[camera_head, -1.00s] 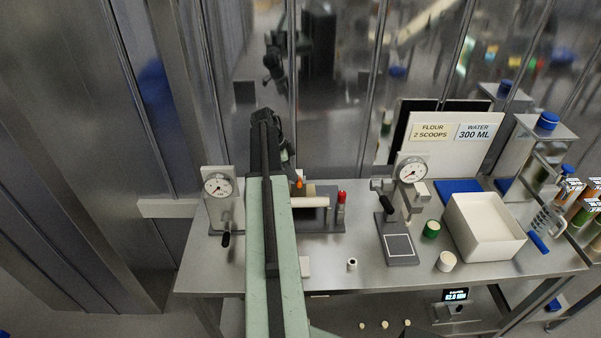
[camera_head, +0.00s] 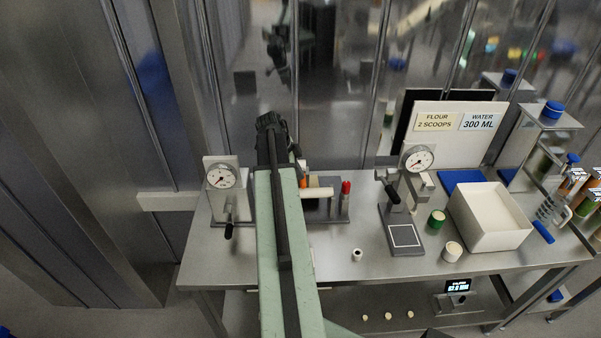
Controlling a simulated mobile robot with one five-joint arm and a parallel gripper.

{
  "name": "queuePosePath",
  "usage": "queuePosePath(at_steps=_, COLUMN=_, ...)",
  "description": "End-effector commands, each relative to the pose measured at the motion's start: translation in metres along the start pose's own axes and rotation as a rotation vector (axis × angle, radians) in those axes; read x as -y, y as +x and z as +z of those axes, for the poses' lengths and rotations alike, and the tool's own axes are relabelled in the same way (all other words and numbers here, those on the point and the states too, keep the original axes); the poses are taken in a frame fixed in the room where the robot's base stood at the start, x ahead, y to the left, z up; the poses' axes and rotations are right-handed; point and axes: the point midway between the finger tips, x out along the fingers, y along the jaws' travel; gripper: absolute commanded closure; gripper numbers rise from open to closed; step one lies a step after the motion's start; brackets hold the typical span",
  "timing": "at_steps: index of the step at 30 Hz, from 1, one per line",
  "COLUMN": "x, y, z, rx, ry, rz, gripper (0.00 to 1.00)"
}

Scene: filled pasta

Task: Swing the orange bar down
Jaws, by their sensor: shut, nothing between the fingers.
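A small orange piece (camera_head: 303,183), which may be the orange bar, shows just right of my arm on a dark-based fixture (camera_head: 341,209) with a pale roller (camera_head: 317,192) and a red-capped post. My pale green arm covers the left part of this fixture, so the bar's full length and tilt are hidden. The dark end of my arm with my gripper (camera_head: 296,150) is above and behind the orange piece in the picture. It is seen from behind and small; the fingers look shut and empty. I cannot tell whether they touch the orange piece.
A dial gauge stand (camera_head: 221,177) with a black handle is left of my arm. A second gauge press (camera_head: 418,160) stands to the right, near a white bin (camera_head: 492,222). A small white cylinder (camera_head: 357,254) stands on the steel table (camera_head: 330,262), whose front middle is mostly clear.

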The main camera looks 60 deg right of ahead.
Motion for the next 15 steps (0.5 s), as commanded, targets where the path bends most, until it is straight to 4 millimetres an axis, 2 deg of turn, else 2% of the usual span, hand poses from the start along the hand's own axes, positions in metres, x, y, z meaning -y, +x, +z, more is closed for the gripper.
queuePosePath(at_steps=1, x=0.002, y=-0.013, z=-0.005, rx=-0.001, ry=0.0, rz=-0.001, gripper=1.0)
queuePosePath(at_steps=6, x=0.007, y=-0.047, z=-0.015, rx=-0.003, ry=0.003, rz=-0.002, gripper=1.0)
queuePosePath(at_steps=15, x=-0.002, y=-0.117, z=-0.015, rx=-0.004, ry=0.004, rz=-0.002, gripper=1.0)
